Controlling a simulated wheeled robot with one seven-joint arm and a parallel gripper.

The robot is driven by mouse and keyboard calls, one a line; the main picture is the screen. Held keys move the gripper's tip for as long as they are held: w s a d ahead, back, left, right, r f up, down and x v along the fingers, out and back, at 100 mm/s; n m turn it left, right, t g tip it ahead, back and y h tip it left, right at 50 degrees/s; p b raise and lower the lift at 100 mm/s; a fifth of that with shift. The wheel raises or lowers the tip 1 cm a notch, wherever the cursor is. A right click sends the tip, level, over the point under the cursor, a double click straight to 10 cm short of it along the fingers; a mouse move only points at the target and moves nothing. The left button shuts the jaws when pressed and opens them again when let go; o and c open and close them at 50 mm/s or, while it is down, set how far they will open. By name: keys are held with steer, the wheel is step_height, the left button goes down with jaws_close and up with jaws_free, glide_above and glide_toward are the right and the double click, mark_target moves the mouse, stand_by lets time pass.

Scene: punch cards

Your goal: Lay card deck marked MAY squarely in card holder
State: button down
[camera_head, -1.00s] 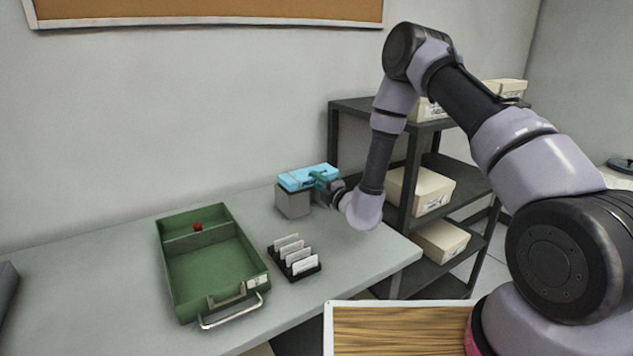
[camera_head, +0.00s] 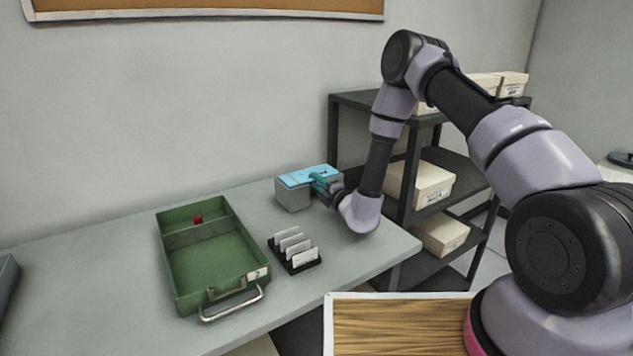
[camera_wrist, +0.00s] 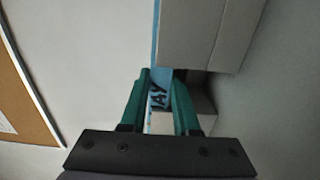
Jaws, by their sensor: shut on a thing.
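The light-blue card deck (camera_head: 302,176) lies at the top of the grey card holder (camera_head: 293,198) at the back right of the table. It looks level and in line with the holder; only its blue upper part shows above the grey walls. My gripper (camera_head: 320,182) reaches in from the right with green fingers shut on the deck's near end. In the wrist view the deck (camera_wrist: 156,98) shows dark lettering, partly hidden, between the fingers (camera_wrist: 163,82). Grey holder walls (camera_wrist: 205,38) stand close beside it. Whether the deck touches the holder's floor is hidden.
A green tray (camera_head: 213,268) with a small red thing (camera_head: 197,219) in its back compartment stands to the left. A dark shelf (camera_head: 411,190) with boxes stands at the right.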

steer(key=c, duration=0.6)
jaws_free()
steer(key=v, duration=1.1)
steer(key=shift+w, duration=0.1)
